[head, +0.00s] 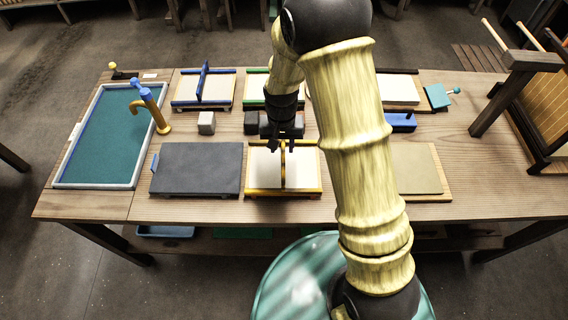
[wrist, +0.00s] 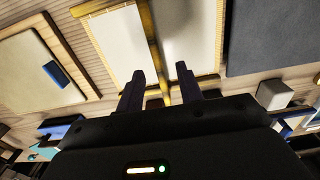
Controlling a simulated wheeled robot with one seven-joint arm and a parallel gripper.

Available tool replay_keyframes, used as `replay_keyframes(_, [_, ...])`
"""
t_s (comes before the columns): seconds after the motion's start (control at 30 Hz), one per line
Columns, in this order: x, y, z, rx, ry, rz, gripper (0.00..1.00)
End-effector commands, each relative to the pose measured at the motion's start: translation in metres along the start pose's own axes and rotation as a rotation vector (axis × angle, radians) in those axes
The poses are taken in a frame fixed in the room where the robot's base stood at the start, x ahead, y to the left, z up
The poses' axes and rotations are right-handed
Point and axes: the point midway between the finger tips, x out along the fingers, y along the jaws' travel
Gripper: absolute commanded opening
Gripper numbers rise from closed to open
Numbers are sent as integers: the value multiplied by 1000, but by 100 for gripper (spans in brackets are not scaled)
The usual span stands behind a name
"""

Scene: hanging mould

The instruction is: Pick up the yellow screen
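The yellow screen (head: 256,186) lies on the table, a pale panel with a yellow frame and a raised yellow bar across its middle. In the wrist view the yellow screen's pale panel (wrist: 117,47) fills the top centre, and its bar runs down between my fingers. My gripper (head: 286,148) is above the far edge of the screen, fingers pointing down. In the wrist view my gripper (wrist: 160,87) is open, with visible gaps between the fingers and the bar. Whether the fingers reach down beside the bar is hard to tell.
A grey slab (head: 196,169) lies just left of the screen, and a beige board (head: 416,170) lies to the right. A blue-barred screen (head: 188,90) and small blocks (head: 206,123) sit behind. A teal basin (head: 104,140) with a tap stands at the far left.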

Motion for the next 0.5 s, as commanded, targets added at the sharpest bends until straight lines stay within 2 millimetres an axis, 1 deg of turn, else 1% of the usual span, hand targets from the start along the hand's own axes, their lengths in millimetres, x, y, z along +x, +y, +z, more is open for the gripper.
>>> replay_keyframes(0.03, [8, 1, 0, 2, -3, 1, 36])
replay_keyframes(0.17, [19, 2, -1, 4, -1, 0, 36])
replay_keyframes(0.5, [21, 4, -1, 7, 1, 0, 36])
